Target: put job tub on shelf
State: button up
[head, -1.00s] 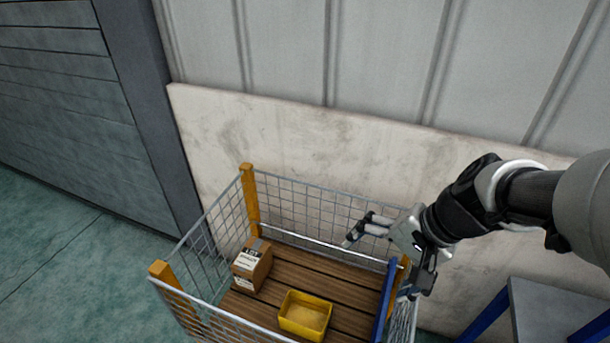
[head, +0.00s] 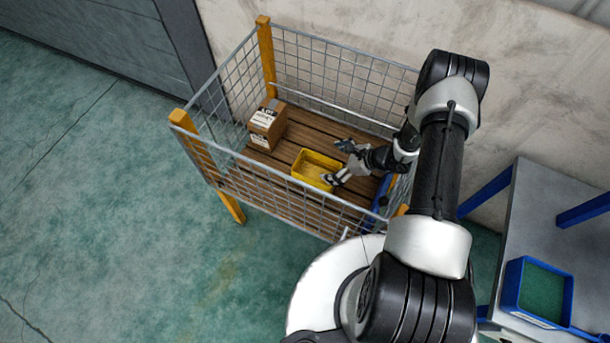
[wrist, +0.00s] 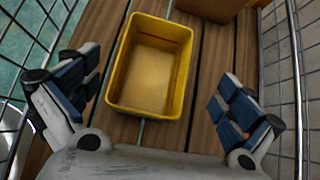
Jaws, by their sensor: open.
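The job tub seems to be the yellow open tub (head: 304,160), which sits on the wooden slat floor of a wire-mesh cage (head: 290,210). In the wrist view the tub (wrist: 116,95) looks empty and lies between and just ahead of my fingers. My gripper (head: 336,163) is open and empty, reaching into the cage at the tub's right side. In the wrist view my gripper (wrist: 160,100) has its blue-padded fingers wide apart, and I see neither touching the tub. I cannot make out a shelf for certain.
A cardboard box (head: 267,125) stands on the slats left of the tub. The mesh walls and orange posts (head: 266,55) enclose the space. A grey table (head: 540,215) at right carries a blue tray (head: 512,285) with a green inside. A blue bar-like thing (head: 382,192) is at the cage's right end.

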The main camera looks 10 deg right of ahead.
jog(key=shift+m, duration=0.3)
jog(key=b+x, duration=0.1)
jog(key=x, duration=0.2)
jog(key=f+b+x, duration=0.1)
jog(key=x, duration=0.2)
jog(key=s+b+x, duration=0.1)
jog(key=x, duration=0.2)
jog(key=shift+d+f, duration=0.2)
jog(key=shift+d, duration=0.1)
jog(key=shift+r, duration=0.1)
jog(key=shift+c, duration=0.5)
jog(key=c, duration=1.6)
jog(key=shift+o, duration=0.2)
jog(key=shift+r, duration=0.15)
